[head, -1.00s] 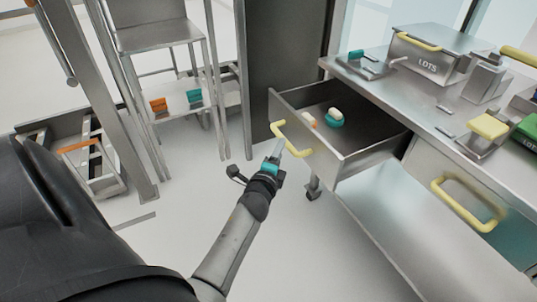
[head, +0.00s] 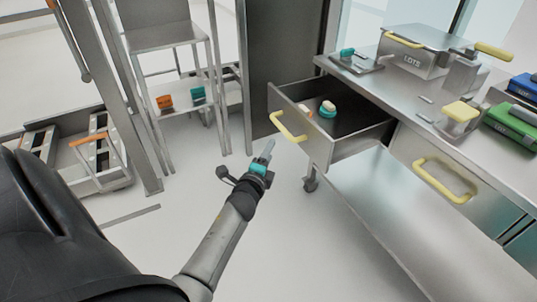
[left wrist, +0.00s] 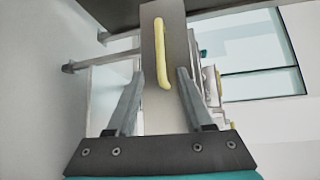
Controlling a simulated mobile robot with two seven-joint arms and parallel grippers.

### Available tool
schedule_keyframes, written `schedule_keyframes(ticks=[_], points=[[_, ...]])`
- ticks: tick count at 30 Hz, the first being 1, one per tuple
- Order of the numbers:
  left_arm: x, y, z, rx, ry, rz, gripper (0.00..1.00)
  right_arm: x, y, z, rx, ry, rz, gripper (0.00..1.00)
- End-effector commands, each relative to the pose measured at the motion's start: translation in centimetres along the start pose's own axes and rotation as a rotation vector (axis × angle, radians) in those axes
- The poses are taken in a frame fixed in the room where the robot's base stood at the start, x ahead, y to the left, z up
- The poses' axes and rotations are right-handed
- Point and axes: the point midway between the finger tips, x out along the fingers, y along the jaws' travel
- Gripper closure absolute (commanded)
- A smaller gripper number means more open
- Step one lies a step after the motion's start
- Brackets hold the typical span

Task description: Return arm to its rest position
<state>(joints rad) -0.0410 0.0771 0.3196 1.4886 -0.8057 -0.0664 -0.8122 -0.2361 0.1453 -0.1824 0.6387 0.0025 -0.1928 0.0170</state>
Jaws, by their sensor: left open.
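My left gripper (head: 266,152) is in the head view, in front of and left of an open drawer (head: 325,150). It is apart from the drawer's yellow handle (head: 288,127) and holds nothing. In the left wrist view its two fingers (left wrist: 160,90) are spread, with the yellow handle (left wrist: 161,52) seen beyond and between them. The drawer is pulled out and holds a small teal and white item (head: 327,109) and an orange one beside it. My right gripper is not in view.
A closed drawer with a yellow handle (head: 445,180) is below. A rack (head: 165,40) stands back left. Floor around my gripper is clear.

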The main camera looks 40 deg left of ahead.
Motion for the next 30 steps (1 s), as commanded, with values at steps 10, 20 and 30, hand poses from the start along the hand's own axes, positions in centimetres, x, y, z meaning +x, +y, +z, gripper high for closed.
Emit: schedule_keyframes(ticks=[10, 20, 30], points=[[-0.1, 0.5, -0.2, -0.01, 0.004, 0.01, 0.48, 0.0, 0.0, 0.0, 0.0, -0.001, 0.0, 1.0], [-5.9, 16.8, -5.9, -0.407, 0.062, 0.404, 0.48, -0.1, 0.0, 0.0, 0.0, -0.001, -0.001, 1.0], [-23.1, 35.7, -7.6, -0.84, -0.201, 0.957, 0.48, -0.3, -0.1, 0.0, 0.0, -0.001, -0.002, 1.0]])
